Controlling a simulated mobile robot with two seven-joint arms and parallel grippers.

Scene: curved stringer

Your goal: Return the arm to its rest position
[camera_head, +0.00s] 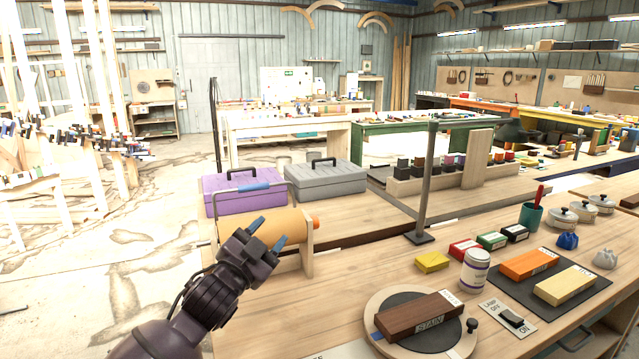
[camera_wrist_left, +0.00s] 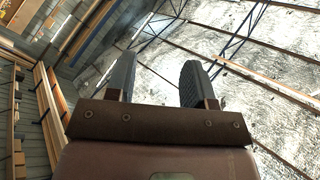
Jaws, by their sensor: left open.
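My left gripper (camera_head: 268,232) is raised in front of the paper roll, at the lower left of the head view. Its two blue-tipped fingers are apart, with nothing between them. In the left wrist view my left gripper (camera_wrist_left: 160,80) also shows open and empty, its fingers pointing up towards the roof. My left arm comes in from the bottom left. My right gripper is in neither view.
A paper roll on a wooden stand (camera_head: 285,228) is close behind my left gripper. A purple toolbox (camera_head: 235,195) and a grey toolbox (camera_head: 330,182) stand beyond it. A lamp post (camera_head: 426,190) rises from the bench. A stain block (camera_head: 420,313) lies on a round turntable (camera_head: 380,302).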

